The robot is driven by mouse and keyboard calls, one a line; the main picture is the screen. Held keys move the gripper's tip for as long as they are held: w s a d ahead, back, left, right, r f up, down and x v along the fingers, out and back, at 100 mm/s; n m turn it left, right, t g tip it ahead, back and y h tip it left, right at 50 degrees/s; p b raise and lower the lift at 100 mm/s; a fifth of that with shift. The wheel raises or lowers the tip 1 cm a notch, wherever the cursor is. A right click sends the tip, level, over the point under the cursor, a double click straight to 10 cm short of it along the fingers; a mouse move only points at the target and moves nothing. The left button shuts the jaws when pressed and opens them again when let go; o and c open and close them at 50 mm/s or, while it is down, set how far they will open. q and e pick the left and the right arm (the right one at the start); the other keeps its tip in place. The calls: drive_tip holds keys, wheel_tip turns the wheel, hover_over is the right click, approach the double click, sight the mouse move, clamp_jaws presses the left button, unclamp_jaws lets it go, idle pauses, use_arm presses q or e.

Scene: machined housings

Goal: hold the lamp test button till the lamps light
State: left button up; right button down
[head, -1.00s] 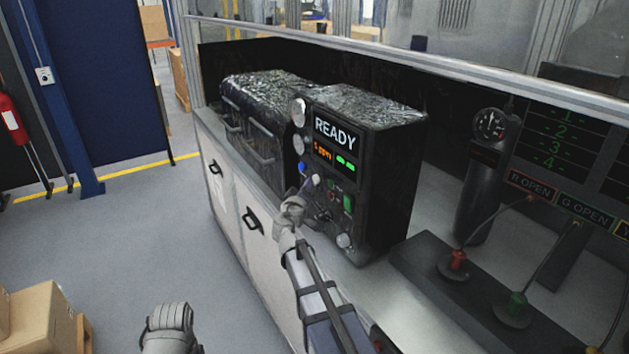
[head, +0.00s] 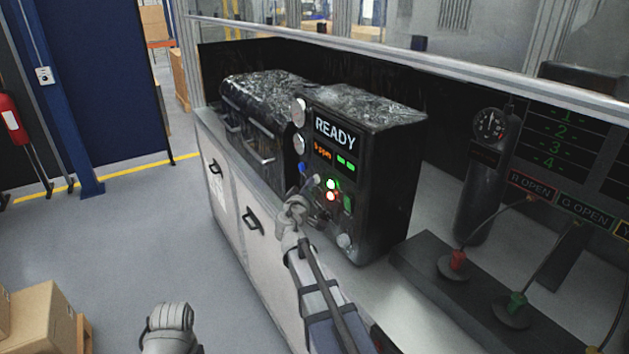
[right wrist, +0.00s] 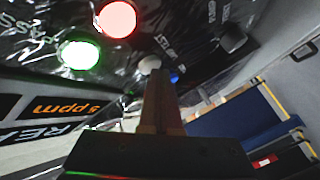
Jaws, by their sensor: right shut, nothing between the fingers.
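The black machine's control panel (head: 318,168) faces my right arm. A green lamp (head: 331,184) and a red lamp (head: 331,196) on it glow brightly; in the right wrist view the green lamp (right wrist: 80,53) and red lamp (right wrist: 117,18) are lit too. My right gripper (head: 308,186) is shut and empty, its tips at the panel. In the right wrist view its fingers (right wrist: 156,85) reach the pale lamp test button (right wrist: 150,63) and seem to touch it; the fingers partly hide it. A grey part of my left arm (head: 170,320) shows at the bottom; its jaws cannot be made out.
The panel's display (head: 335,132) reads READY, with an orange ppm reading below. A blue button (head: 302,167) and a green switch (head: 347,203) are close to the lamps. A bench block with red (head: 457,261) and green plugs stands to the right. Open floor lies left.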

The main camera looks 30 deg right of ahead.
idle(0.5)
drive_tip(key=shift+a, duration=0.7)
drive_tip(key=shift+a, duration=0.1)
drive_tip(key=a, duration=0.4)
drive_tip(key=shift+s+a, duration=0.25)
drive_tip(key=shift+a, duration=0.15)
